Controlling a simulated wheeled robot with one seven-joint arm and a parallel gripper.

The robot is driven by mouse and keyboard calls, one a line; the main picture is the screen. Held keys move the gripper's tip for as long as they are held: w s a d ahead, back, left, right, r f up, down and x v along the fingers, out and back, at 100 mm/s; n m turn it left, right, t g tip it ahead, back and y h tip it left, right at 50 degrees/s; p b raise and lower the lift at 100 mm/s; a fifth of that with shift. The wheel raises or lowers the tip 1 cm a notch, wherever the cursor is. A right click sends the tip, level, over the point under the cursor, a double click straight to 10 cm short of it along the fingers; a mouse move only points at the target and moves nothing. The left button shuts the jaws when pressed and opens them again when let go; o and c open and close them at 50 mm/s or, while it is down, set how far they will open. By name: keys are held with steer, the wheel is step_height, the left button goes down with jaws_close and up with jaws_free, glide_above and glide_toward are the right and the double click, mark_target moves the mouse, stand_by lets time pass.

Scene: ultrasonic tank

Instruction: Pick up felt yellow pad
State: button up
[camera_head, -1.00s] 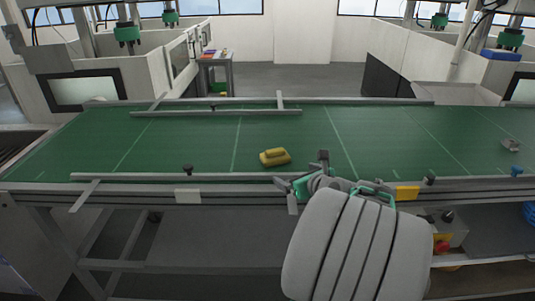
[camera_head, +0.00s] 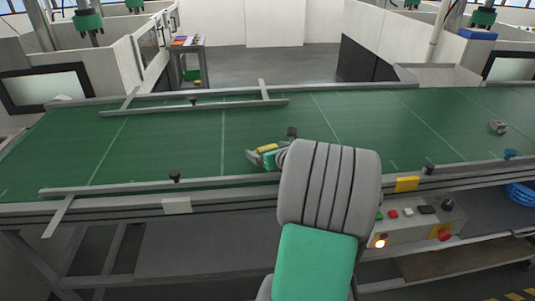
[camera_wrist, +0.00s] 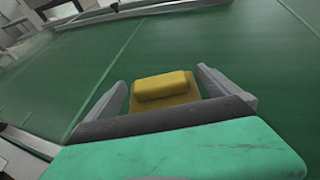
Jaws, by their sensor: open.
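The yellow felt pad (camera_wrist: 164,87) lies on the green conveyor belt; it looks like a yellow block on a darker yellow base. In the wrist view it sits between the two grey fingers of my gripper (camera_wrist: 160,92), which are apart, one on each side of it. I cannot tell whether the fingers touch it. In the head view only a small part of the pad (camera_head: 266,148) shows past my gripper (camera_head: 266,156), and my arm hides the rest.
The green belt (camera_head: 180,145) is mostly clear. Metal guide rails (camera_head: 110,186) run along its near and far edges. A small grey object (camera_head: 497,127) lies at the right. A control box (camera_head: 410,225) with buttons is below the near edge.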

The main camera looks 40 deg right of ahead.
steer(key=c, duration=1)
steer(key=shift+c, duration=0.5)
steer(key=shift+r, duration=0.15)
